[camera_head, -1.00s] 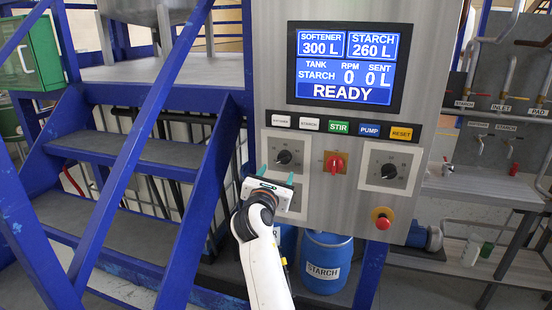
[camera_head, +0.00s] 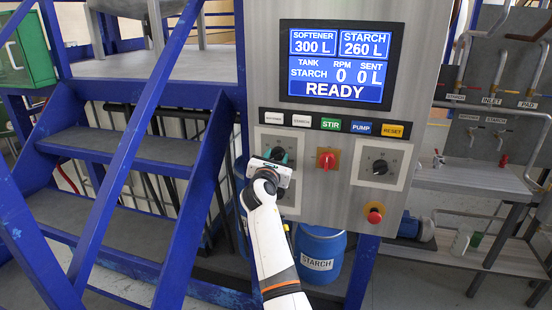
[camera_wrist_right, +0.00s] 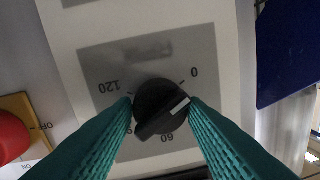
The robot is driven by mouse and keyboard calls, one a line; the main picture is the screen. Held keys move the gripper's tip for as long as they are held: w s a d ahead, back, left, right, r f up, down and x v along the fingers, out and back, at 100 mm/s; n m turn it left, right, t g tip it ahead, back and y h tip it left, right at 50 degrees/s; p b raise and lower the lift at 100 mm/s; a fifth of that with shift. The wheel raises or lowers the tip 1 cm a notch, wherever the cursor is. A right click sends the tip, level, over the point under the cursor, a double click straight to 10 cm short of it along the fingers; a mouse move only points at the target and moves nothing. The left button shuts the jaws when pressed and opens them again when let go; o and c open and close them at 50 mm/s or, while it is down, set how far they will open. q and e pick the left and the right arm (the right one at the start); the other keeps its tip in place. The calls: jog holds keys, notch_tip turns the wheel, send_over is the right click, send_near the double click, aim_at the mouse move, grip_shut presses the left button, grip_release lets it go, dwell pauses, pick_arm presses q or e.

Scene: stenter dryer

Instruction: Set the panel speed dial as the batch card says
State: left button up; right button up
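My right gripper (camera_head: 277,156) is at the upper-left dial of the control panel. In the right wrist view, where the panel shows upside down, the black dial (camera_wrist_right: 160,108) sits between the two teal fingers (camera_wrist_right: 162,103). The fingertips lie against its sides. Its white pointer mark is at the right in that view, between the 0 and 60 marks and nearer the 0. The scale also shows 120; the fingers hide some numbers. A second black dial (camera_head: 380,167) is on the right of the panel. My left gripper and the batch card are not in view.
The panel screen (camera_head: 337,63) reads softener 300 L, starch 260 L, RPM 0, READY. Push buttons line up below it. A red selector knob (camera_head: 327,160) is close right of my gripper; a red stop button (camera_head: 375,213) is lower. Blue stairs (camera_head: 150,150) stand left.

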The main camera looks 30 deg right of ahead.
jog(key=c, duration=0.5)
